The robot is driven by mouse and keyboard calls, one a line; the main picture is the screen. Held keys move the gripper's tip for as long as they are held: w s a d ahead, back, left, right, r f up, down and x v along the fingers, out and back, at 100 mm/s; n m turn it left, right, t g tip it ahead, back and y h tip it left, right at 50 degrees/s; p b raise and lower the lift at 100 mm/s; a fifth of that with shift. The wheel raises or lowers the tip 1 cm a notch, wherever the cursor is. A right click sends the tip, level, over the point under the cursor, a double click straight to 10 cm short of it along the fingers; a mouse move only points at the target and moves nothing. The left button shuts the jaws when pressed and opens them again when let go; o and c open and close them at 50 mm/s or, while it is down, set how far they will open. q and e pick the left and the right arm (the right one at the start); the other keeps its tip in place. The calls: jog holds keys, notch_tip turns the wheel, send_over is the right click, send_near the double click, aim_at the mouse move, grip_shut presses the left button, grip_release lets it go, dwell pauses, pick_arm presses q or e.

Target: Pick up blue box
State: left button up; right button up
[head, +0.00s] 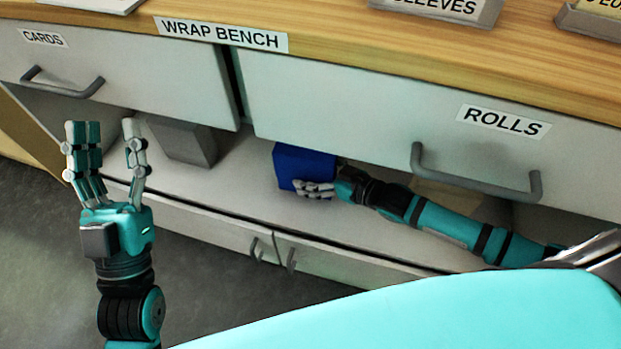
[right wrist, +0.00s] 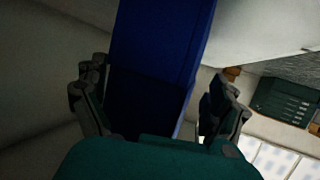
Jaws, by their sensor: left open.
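The blue box (head: 301,165) stands on the shelf under the drawers, near the middle of the head view. In the right wrist view the blue box (right wrist: 160,45) fills the space ahead, between the fingers. My right gripper (head: 316,189) is at the box's lower front right, its fingers partly hiding it. In the right wrist view, my right gripper (right wrist: 160,112) has its fingers apart on either side of the box, with a narrow gap on the right. My left gripper (head: 104,140) is open and empty, raised in front of the bench's left part.
A grey box (head: 183,140) stands on the shelf (head: 240,185) left of the blue box. A brown box (head: 450,196) is partly hidden behind my right arm and the ROLLS drawer handle (head: 477,180). The CARDS drawer handle (head: 62,88) juts out near my left gripper.

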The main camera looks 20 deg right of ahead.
jog(key=c, duration=1.5)
jog(key=shift+c, duration=0.8)
jog(key=shift+r, duration=0.15)
